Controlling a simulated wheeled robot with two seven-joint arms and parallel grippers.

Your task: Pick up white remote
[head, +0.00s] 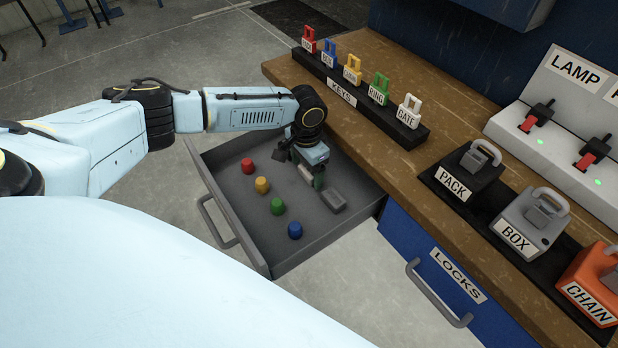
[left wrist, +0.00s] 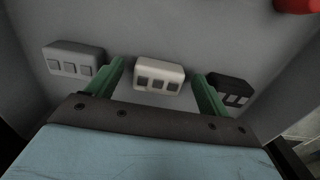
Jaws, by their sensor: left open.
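In the left wrist view, the white remote (left wrist: 159,75) lies on the drawer floor, its row of dark square buttons visible. My left gripper (left wrist: 160,84) is open, with a green finger on either side of the white remote; contact cannot be told. A grey remote (left wrist: 74,61) lies left of the left finger. A black remote (left wrist: 232,89) lies at the right, partly behind the right finger. In the head view my left gripper (head: 308,173) reaches down into the open drawer and largely hides the white remote. The grey remote (head: 333,200) shows beside it. My right gripper is out of view.
The open grey drawer (head: 243,250) has walls around the gripper. Red (head: 248,166), yellow (head: 262,185), green (head: 278,206) and blue (head: 295,230) knobs stand in it. The wooden counter (head: 440,150) with a key rack (head: 341,92) and locks (head: 525,220) is to the right.

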